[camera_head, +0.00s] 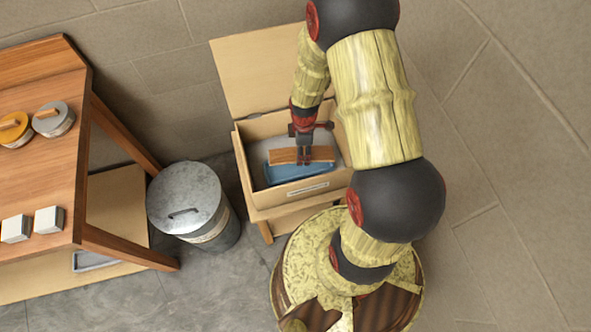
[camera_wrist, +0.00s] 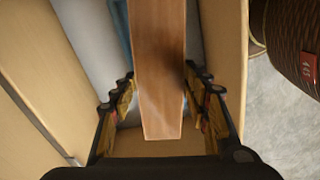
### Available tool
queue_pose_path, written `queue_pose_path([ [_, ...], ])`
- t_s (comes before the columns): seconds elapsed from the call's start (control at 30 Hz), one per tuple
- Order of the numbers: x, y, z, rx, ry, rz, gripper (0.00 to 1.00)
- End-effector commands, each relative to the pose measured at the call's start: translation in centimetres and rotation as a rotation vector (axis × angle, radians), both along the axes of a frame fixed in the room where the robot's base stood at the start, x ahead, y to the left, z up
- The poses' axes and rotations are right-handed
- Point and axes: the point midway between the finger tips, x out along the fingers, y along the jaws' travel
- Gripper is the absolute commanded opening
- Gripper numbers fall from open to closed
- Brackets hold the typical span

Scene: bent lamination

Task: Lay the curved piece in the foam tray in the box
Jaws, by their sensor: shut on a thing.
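The curved piece (camera_head: 287,156) is a brown wooden strip. My gripper (camera_head: 303,160) is shut on it from above, inside the outline of the open box (camera_head: 240,160). In the wrist view the strip (camera_wrist: 160,60) runs lengthwise between the two fingers of my gripper (camera_wrist: 160,92). A blue tray-like surface (camera_head: 288,173) shows in the box below the strip, with a pale grey layer (camera_head: 283,143) behind it. I cannot tell whether the strip touches the tray. The fingers and strip hide part of the tray.
The box's lid (camera_head: 250,65) stands open at the back. A lidded metal bin (camera_head: 184,200) stands left of the box. A wooden table (camera_head: 40,105) at far left holds round lidded containers (camera_head: 53,118) and white blocks (camera_head: 48,220). Grey floor lies in front of the bin.

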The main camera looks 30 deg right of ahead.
Motion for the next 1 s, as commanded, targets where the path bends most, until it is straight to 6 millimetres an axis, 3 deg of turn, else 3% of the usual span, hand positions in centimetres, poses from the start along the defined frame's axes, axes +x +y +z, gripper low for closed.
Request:
queue_pose_path([
  [0.4, 0.0, 0.0, -4.7, 0.000, 0.001, -0.001, 0.19],
  [0.77, 0.0, 0.0, -5.0, 0.000, 0.000, -0.002, 0.19],
  [0.8, 0.0, 0.0, -5.0, 0.000, 0.000, -0.002, 0.48],
  [1.0, 0.0, 0.0, -5.0, 0.000, 0.001, -0.002, 0.60],
])
